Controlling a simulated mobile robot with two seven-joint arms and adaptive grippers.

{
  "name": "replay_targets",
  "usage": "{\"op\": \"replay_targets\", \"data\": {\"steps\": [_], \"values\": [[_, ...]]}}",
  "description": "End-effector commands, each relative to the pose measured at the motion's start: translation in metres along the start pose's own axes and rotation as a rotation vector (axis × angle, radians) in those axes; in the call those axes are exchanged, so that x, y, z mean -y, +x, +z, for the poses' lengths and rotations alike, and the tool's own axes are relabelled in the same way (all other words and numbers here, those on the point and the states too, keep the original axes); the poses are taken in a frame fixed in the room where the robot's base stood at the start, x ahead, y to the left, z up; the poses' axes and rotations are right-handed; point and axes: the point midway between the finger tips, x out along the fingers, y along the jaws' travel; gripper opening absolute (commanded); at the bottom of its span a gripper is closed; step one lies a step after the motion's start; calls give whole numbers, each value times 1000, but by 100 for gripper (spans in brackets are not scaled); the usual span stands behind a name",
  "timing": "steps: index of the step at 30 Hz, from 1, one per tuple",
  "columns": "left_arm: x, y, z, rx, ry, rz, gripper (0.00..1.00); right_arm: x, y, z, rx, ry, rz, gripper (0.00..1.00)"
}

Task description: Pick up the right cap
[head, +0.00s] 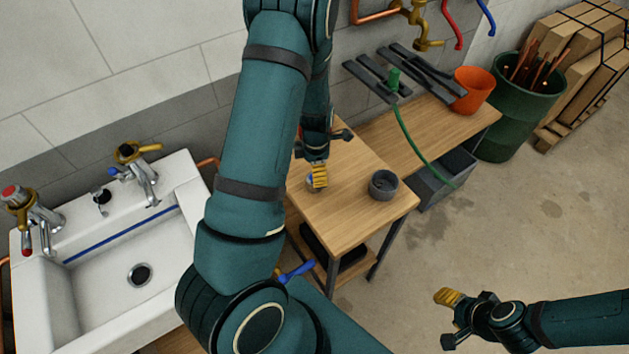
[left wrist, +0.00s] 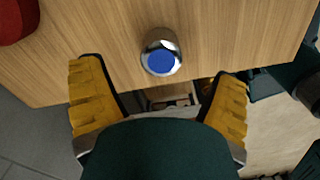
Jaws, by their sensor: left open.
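A small chrome cap with a blue disc on top (left wrist: 161,53) stands on the wooden table near its edge in the left wrist view. In the head view only a bluish sliver of it (head: 311,181) shows beside my left gripper (head: 319,176). My left gripper is open in the left wrist view (left wrist: 162,98); its yellow fingers are wide apart, with the cap ahead of the gap and nothing between them. My right gripper (head: 448,298) hangs over the floor at the lower right, away from the table; its finger gap is unclear.
A dark grey round dish (head: 383,186) stands on the wooden table (head: 345,215). A red rounded object (left wrist: 15,18) is cut off at the left wrist view's upper left. A white sink (head: 185,240) with taps is left. An orange bucket (head: 473,90) stands on the bench behind.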

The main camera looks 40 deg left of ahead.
Motion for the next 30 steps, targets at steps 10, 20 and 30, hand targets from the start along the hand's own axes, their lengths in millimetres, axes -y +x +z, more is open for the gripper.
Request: {"op": "replay_targets", "data": {"steps": [10, 20, 30], "values": [[2, 33, -5, -1, 1, -3, 89, -2, 6, 1, 0, 0, 1, 50], [2, 62, -5, 1, 1, 0, 89, -3, 10, 1, 0, 0, 2, 50], [2, 61, -5, 1, 2, 0, 35, -3, 10, 1, 0, -1, 2, 50]]}}
